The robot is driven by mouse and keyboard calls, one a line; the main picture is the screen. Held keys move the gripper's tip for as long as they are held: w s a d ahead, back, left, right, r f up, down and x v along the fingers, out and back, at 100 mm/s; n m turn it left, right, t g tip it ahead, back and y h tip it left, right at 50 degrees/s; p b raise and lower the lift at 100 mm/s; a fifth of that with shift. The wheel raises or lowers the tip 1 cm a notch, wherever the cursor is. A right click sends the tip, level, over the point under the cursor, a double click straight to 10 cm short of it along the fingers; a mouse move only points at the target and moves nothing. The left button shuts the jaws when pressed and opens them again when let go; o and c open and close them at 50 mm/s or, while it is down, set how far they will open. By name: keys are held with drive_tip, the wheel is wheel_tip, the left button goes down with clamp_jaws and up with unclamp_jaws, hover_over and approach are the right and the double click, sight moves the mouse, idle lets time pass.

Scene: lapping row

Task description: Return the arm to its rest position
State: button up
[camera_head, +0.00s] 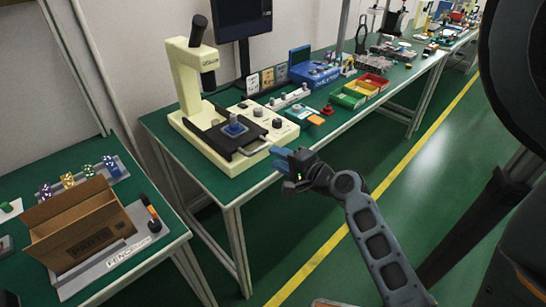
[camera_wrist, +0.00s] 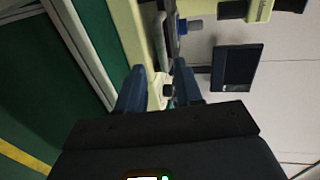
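My gripper (camera_head: 281,158) is at the end of my arm, which reaches up from the lower right in the head view. It is over the aisle just off the front edge of the green bench, right of the cream microscope's handle. In the wrist view the two blue fingers (camera_wrist: 158,80) stand apart, and I see nothing held between them. The cream microscope (camera_head: 188,92) stands on the bench, with a blue part (camera_head: 234,128) on its dark stage. The wrist view is turned sideways, with the microscope's cream body (camera_wrist: 130,30) beyond the fingers.
The bench (camera_head: 222,187) runs back to the right with a blue box (camera_head: 313,72) and colored bins (camera_head: 360,90). A nearer table at left holds a cardboard box (camera_head: 80,232). A monitor (camera_head: 243,18) stands behind. The aisle floor (camera_head: 440,135) at right looks clear.

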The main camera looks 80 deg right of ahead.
idle(0.6)
drive_tip(key=s+a+f+n+y, duration=0.25)
drive_tip(key=a+n, duration=0.65)
drive_tip(key=a, duration=0.8)
drive_tip(key=s+a+r+n+y, duration=0.2)
drive_tip(key=s+a+r+n, duration=0.3)
drive_tip(key=a+n, duration=0.2)
drive_tip(key=s+a+r+n+t+y, duration=0.1)
drive_tip(key=s+a+r+n+y, duration=0.2)
drive_tip(key=a+n, duration=0.5)
wheel_tip(320, 180, up, 2)
drive_tip(key=shift+s+a+r+t+y, duration=0.15)
drive_tip(key=shift+s+a+t+y, duration=0.2)
drive_tip(key=shift+s+a, duration=0.45)
